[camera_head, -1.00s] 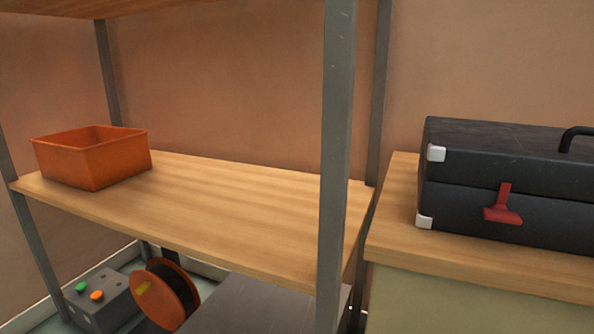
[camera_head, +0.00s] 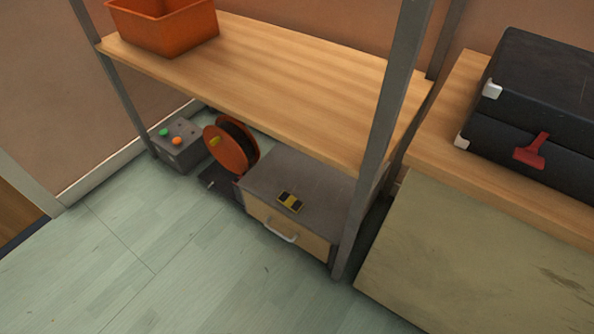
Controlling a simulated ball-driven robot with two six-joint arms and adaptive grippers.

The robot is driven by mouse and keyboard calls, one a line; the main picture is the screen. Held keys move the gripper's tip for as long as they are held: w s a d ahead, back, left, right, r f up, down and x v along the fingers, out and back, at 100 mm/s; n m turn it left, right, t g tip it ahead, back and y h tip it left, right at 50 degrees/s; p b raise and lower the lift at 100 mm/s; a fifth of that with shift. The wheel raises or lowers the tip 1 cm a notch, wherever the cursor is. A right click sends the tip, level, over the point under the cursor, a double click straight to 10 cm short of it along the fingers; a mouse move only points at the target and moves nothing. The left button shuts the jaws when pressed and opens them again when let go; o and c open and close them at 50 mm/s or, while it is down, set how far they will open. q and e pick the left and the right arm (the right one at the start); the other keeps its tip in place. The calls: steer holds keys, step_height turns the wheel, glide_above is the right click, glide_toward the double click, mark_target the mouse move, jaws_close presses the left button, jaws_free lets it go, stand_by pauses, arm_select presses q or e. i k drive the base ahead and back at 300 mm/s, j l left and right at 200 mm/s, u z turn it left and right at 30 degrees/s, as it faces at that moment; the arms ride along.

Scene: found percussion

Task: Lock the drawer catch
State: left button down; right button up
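A low grey drawer unit (camera_head: 325,199) stands on the floor under the wooden shelf. Its pale wooden drawer front (camera_head: 310,245) has a light curved handle (camera_head: 281,231) and looks shut or nearly so. A small black and yellow piece (camera_head: 291,202), which looks like the catch, lies at the top front edge of the unit. I cannot tell from here whether it is locked. Neither of my grippers is in view.
An orange bin (camera_head: 165,28) sits on the shelf (camera_head: 270,65). An orange reel (camera_head: 230,147) and a grey button box (camera_head: 180,146) stand left of the drawer. A shelf post (camera_head: 385,130) rises at its right. A black case (camera_head: 545,110) rests on the right counter. Floor in front is clear.

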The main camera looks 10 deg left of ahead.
mark_target(295, 205)
steer(key=i+j+z, duration=0.15)
steer(key=j, duration=1.4)
steer(key=j+z, duration=0.15)
steer(key=j, duration=1.4)
